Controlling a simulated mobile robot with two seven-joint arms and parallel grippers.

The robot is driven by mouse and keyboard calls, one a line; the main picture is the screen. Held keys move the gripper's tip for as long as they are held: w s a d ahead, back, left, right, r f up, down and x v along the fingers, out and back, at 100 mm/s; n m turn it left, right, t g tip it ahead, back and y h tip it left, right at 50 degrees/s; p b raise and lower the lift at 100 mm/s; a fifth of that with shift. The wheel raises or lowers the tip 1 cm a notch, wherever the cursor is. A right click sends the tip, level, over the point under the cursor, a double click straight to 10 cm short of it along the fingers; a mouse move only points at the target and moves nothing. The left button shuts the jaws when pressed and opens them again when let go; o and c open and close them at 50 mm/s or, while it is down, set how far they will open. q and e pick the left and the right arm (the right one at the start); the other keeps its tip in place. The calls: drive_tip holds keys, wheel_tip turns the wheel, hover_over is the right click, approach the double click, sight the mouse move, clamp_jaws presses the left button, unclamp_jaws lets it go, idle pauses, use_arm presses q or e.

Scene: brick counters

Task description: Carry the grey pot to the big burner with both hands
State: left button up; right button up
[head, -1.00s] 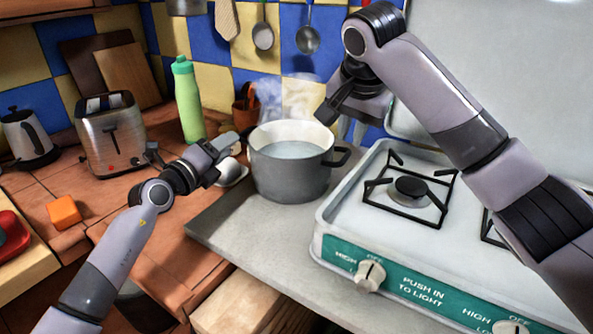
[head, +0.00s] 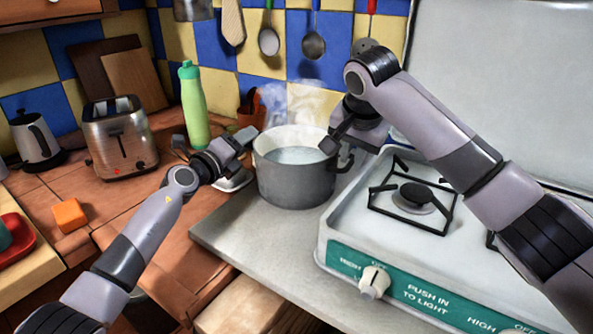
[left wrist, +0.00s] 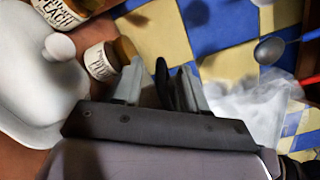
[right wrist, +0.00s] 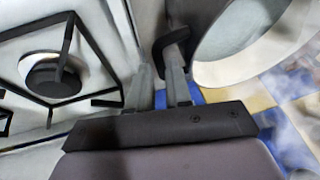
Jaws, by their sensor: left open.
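The grey pot (head: 294,178) stands upright on the grey counter left of the stove, with pale liquid inside and steam above. The big burner (head: 412,197) is on the white stove, right of the pot; a burner (right wrist: 52,75) also shows in the right wrist view. My left gripper (head: 238,146) is open beside the pot's left side; a dark piece, perhaps the left handle (left wrist: 161,78), shows between its fingers. My right gripper (head: 335,142) is at the pot's right handle (right wrist: 172,48). Its fingers are near together with part of the handle between them; the grip is unclear.
A green bottle (head: 193,105) and a toaster (head: 120,140) stand left behind the pot. A white lidded dish (left wrist: 35,95) and jars (left wrist: 100,62) are near my left gripper. The stove's raised edge lies between pot and burner. The burner's grate is bare.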

use_arm(q)
drive_tip(key=shift+x, duration=0.9)
use_arm(e)
drive_tip(key=shift+x, duration=0.85)
use_arm(q)
drive_tip(key=shift+d, duration=0.1)
drive_tip(key=c, duration=0.6)
use_arm(e)
clamp_jaws()
use_arm(q)
clamp_jaws()
drive_tip(key=shift+f, duration=0.1)
drive_tip(key=shift+a+f, duration=0.25)
drive_tip(key=shift+f, duration=0.05)
use_arm(e)
drive_tip(key=shift+d, duration=0.1)
use_arm(q)
drive_tip(key=shift+r, duration=0.4)
use_arm(e)
drive_tip(key=shift+r, duration=0.25)
